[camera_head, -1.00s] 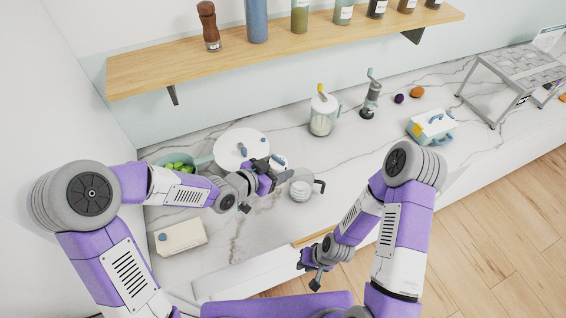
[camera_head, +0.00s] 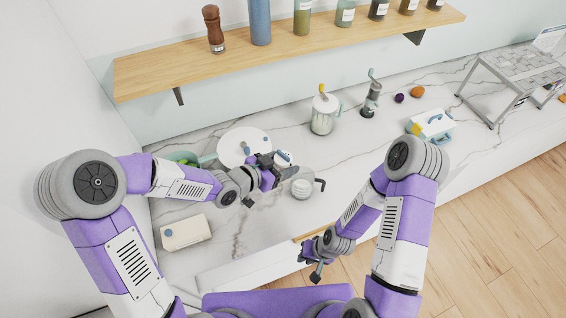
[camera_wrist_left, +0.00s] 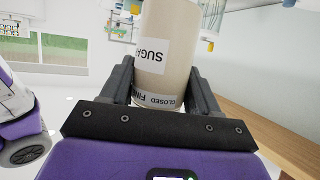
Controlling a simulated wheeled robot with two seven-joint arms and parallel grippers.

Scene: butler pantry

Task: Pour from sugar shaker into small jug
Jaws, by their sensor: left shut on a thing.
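The sugar shaker (camera_wrist_left: 165,50) is a cream cylinder with a "SUGAR" label. It stands between the two fingers of my left gripper (camera_wrist_left: 158,88), which is shut on it. In the head view my left gripper (camera_head: 276,166) is raised over the counter, with the pale shaker (camera_head: 284,158) partly hidden by the fingers. The small jug (camera_head: 301,188) is a clear, round vessel with a dark handle on its right. It stands on the counter just right of and below the gripper, in the picture. My right gripper (camera_head: 314,262) hangs by the counter's front edge, with no held thing visible; its jaw opening is unclear.
A cream box (camera_head: 186,233) is at front left. Counter right of the jug is clear.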

